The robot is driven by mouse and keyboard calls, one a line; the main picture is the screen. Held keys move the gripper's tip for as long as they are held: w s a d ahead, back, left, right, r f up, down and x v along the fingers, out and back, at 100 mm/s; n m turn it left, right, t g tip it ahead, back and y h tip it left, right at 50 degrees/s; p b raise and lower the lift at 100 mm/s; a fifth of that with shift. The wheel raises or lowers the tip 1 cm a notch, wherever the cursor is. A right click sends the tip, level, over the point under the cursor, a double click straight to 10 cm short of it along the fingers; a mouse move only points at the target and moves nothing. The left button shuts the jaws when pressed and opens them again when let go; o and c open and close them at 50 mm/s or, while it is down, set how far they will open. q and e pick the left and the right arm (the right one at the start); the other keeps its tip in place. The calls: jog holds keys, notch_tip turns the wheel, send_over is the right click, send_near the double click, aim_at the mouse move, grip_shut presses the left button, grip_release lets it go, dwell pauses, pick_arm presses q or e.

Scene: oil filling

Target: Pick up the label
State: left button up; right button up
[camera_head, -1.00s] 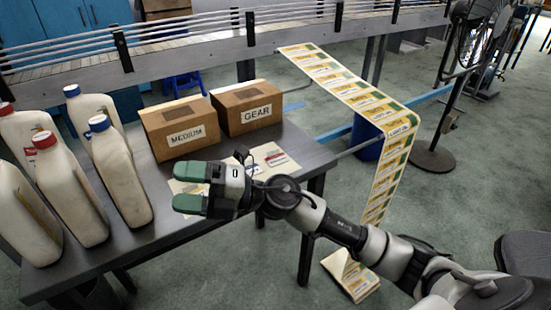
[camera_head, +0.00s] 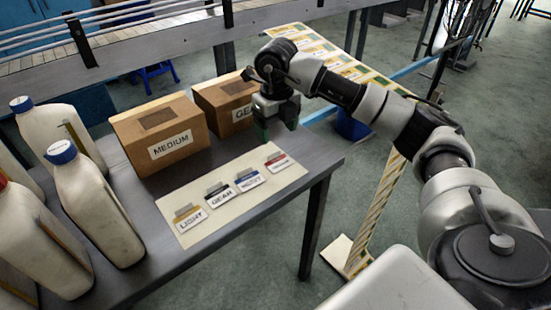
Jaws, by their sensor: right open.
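Several small labels lie in a row on a cream sheet (camera_head: 222,168) on the grey table. The yellow-striped one reads LIGHT (camera_head: 189,220), and the dark-striped one reads GEAR (camera_head: 219,198). A blue-striped label (camera_head: 249,182) and a red-striped label (camera_head: 277,163) lie farther right; their print is too small to read surely. My right gripper (camera_head: 277,131) points down above the table's far right part, beyond the red-striped label. Its green-tipped fingers are apart with nothing between them. My left gripper is out of view.
A MEDIUM carton (camera_head: 170,146) and a GEAR carton (camera_head: 225,100) stand behind the sheet, the latter close to my right gripper. White jugs (camera_head: 95,205) crowd the left side. A strip of printed labels (camera_head: 335,61) hangs beyond the table's right edge.

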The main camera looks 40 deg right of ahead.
aim_at(274, 154)
jog(key=f, duration=0.2)
jog(key=shift+w+f, duration=0.2)
jog(key=shift+f, duration=0.1)
jog(key=f, duration=0.4)
jog(key=shift+w+a+f, duration=0.1)
jog(key=shift+a, duration=0.15)
jog(key=shift+f, duration=0.35)
jog(key=c, duration=0.8)
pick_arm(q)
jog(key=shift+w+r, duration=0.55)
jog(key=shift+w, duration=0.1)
